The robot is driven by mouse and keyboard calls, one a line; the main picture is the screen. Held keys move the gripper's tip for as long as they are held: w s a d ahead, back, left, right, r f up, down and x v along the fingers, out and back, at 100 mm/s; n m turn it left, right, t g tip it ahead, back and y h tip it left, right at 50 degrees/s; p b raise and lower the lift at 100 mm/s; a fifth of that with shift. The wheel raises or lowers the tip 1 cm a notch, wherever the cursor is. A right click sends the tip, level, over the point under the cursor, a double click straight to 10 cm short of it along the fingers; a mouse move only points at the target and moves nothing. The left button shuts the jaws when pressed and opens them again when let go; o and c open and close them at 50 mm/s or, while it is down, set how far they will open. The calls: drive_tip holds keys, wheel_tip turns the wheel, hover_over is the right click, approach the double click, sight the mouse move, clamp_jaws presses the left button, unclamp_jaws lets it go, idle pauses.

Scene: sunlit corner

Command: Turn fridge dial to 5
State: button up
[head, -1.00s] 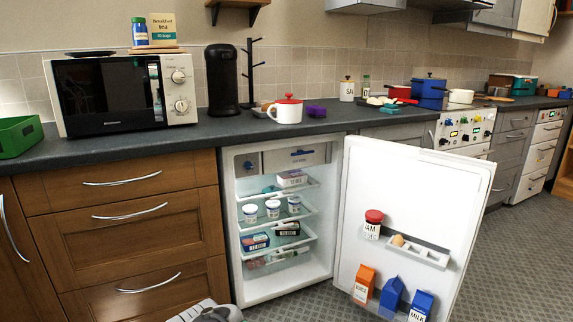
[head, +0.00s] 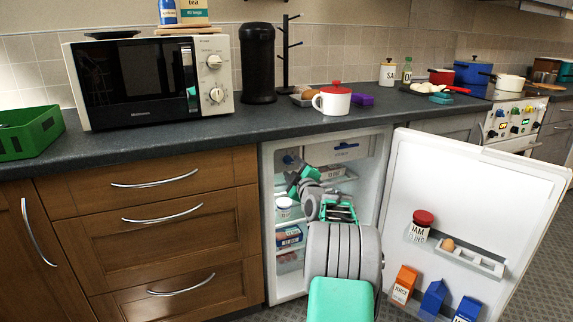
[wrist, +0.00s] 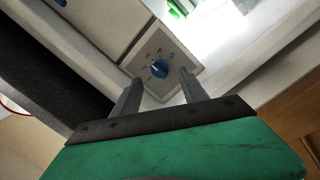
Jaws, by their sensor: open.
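The fridge dial (wrist: 160,68) is a small blue knob on a pale square panel with small marks around it. It lies just ahead of and between my fingertips in the wrist view; I cannot read its setting surely. It also shows as a blue spot in the head view (head: 289,159), at the upper left inside the open fridge (head: 270,240). My gripper (wrist: 160,80) is open and empty, with one grey finger on each side of the dial in the picture. Contact cannot be told. In the head view my arm reaches into the fridge and hides part of its shelves.
A white tub (head: 284,207) and boxes (head: 289,236) sit on the shelves. Wooden drawers (head: 165,225) stand left. The countertop (head: 200,130) runs above.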

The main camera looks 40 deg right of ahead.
sight(289, 163)
drive_tip(key=x, duration=0.4)
clamp_jaws()
idle(0.4)
